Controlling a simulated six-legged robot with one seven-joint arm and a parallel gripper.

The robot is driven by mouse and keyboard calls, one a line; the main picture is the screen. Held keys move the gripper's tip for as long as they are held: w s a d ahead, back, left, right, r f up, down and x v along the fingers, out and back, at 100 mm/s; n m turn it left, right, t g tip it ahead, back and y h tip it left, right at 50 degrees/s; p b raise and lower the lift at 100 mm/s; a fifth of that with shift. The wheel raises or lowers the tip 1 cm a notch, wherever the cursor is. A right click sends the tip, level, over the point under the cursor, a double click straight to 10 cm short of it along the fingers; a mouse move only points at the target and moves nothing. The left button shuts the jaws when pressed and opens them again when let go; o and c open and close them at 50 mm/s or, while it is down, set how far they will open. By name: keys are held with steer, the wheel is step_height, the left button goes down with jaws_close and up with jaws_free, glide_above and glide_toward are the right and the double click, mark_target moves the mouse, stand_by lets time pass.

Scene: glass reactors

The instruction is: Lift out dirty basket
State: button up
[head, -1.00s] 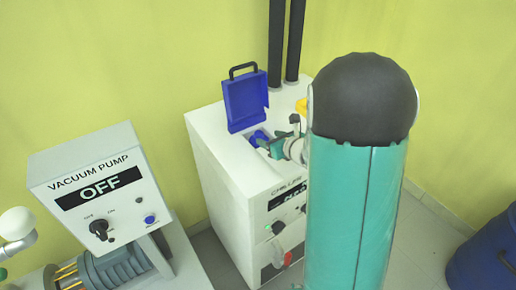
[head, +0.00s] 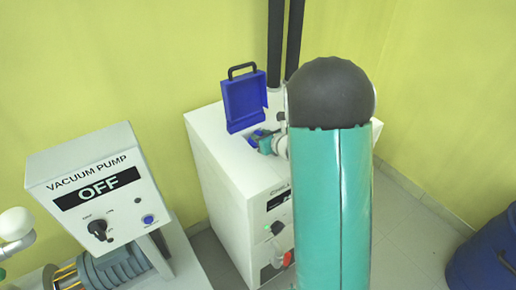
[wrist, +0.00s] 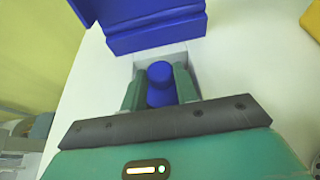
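The dirty basket seems to be the blue round piece with a knob on top (wrist: 160,74), set in a square opening in the white chiller top. In the head view, a bit of blue (head: 254,138) shows at that opening. My gripper (wrist: 160,92) has one green finger on each side of the blue piece. The fingers look spread, and I cannot tell whether they touch it. In the head view my gripper (head: 260,141) is low over the opening, mostly hidden by my arm. The blue lid (head: 243,103) with a black handle stands raised behind the opening.
The white chiller (head: 225,165) has a front panel with knobs, partly behind my arm. A vacuum pump (head: 97,185) reading OFF stands at the left. Black pipes (head: 275,45) rise behind the chiller. A yellow object (wrist: 311,20) lies at the right. A blue drum (head: 487,255) stands at the lower right.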

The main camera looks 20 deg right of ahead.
jaws_close()
steer(key=shift+r, duration=0.15)
